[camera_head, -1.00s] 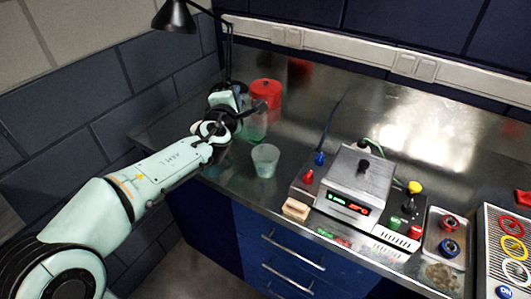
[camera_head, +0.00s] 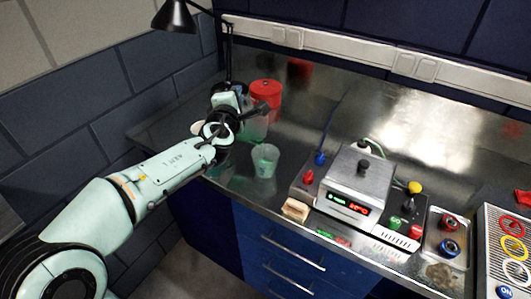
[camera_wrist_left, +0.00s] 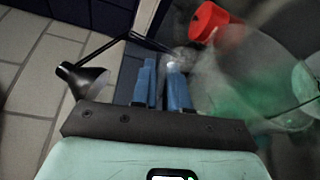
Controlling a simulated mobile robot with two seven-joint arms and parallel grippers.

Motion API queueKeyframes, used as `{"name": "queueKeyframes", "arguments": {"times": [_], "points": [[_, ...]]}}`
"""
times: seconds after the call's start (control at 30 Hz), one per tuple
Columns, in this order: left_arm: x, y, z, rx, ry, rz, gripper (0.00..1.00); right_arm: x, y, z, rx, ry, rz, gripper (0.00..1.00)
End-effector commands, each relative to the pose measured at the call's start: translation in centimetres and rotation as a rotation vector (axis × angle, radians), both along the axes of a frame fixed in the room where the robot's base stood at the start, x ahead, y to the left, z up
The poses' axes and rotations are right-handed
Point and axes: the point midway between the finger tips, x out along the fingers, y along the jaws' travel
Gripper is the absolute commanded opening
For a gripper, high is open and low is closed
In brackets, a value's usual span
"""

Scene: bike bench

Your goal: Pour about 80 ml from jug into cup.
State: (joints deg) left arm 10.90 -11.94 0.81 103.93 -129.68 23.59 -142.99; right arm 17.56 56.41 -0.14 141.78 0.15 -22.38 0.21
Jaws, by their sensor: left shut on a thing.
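The jug (camera_head: 257,128) is clear and holds green liquid. It is just behind the cup in the head view and partly hidden by my left gripper (camera_head: 262,108). In the wrist view the jug (camera_wrist_left: 235,85) fills the right side, blurred and see-through, with green low in it. My left gripper's blue fingers (camera_wrist_left: 163,88) are shut on the jug, though the exact grip is hard to make out. The cup (camera_head: 265,161) is clear and stands upright on the bench, with a faint green tint. My right gripper is out of view.
A red-lidded container (camera_head: 266,90) stands behind the jug. A black lamp (camera_head: 176,17) stands at the back left. A hotplate device (camera_head: 357,185) and a wooden block (camera_head: 296,209) are right of the cup. The bench's back right is clear.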

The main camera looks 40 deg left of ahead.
Motion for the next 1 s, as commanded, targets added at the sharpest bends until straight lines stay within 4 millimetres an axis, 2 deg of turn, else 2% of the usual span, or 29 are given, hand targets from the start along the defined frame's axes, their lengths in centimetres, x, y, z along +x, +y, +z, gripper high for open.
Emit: {"name": "queueKeyframes", "arguments": {"times": [1.0], "points": [[0.2,-0.59,-0.11,0.046,0.005,0.0,0.0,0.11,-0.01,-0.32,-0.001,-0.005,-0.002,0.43]]}}
